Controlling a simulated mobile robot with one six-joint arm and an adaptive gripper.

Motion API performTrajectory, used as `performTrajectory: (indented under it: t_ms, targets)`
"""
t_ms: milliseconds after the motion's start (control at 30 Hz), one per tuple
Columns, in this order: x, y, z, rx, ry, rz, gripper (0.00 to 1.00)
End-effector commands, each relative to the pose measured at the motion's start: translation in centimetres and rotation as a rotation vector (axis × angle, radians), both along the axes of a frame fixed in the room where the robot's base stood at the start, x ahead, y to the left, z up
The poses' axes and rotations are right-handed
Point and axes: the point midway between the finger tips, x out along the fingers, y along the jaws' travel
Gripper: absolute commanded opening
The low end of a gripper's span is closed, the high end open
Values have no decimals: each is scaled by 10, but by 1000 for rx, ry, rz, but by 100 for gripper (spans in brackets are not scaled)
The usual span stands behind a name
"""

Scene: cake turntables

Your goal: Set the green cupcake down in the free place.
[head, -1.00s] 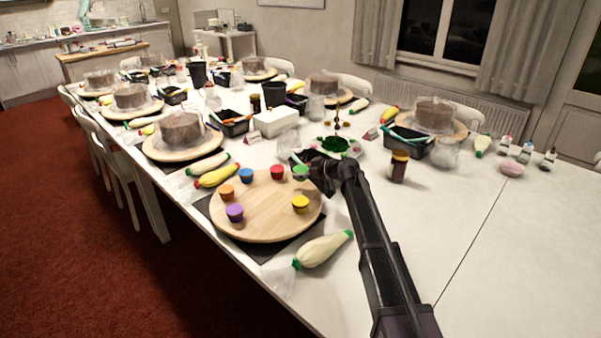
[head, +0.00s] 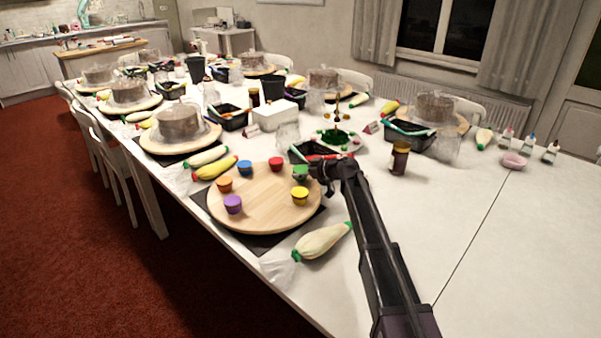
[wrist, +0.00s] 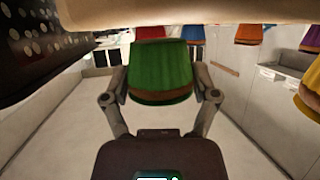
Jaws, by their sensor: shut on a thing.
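My gripper (head: 318,172) is shut on the green cupcake (head: 301,173), at the back right rim of the round wooden turntable (head: 263,207). In the wrist view the green cupcake (wrist: 161,75) sits between the two fingers, with a narrow gap between it and the board's edge. On the turntable stand a red cupcake (head: 276,164), a blue one (head: 245,168), an orange one (head: 225,185), a purple one (head: 233,205) and a yellow one (head: 300,196). The green cupcake is over the stretch between red and yellow. The front stretch between purple and yellow is bare.
A white piping bag (head: 322,240) lies in front right of the turntable. A yellow piping bag (head: 215,168) lies behind left. A black tray (head: 305,155) is close behind my gripper, and a brown jar (head: 399,158) stands to the right. The table's right front is clear.

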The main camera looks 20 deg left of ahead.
Motion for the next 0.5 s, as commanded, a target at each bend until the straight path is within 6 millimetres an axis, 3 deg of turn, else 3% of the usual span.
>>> performTrajectory:
  t_ms: [500]
  targets:
    - [-1,1,-6,0,0,1,29]
